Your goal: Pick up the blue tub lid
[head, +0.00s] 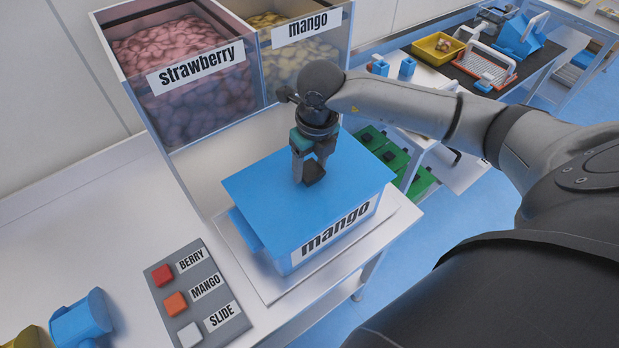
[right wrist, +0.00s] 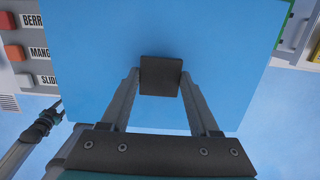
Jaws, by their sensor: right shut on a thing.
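The blue tub lid (head: 275,188) is a flat blue panel lying over the top of the blue tub (head: 285,262), whose front carries a "mango" label. My right gripper (head: 310,174) points down at the lid and is shut on its small dark handle (head: 314,172). In the right wrist view the handle (right wrist: 160,75) sits between the two fingers, with the blue lid (right wrist: 90,60) spread beneath it. I cannot tell whether the lid rests fully on the tub's rim. My left gripper is not in view.
A button panel (head: 233,321) marked BERRY, MANGO and SLIDE lies left of the tub. Clear bins of strawberry (head: 200,125) and mango (head: 305,60) snacks stand behind. A blue object (head: 82,320) sits at lower left. The white counter (head: 100,215) is clear farther left.

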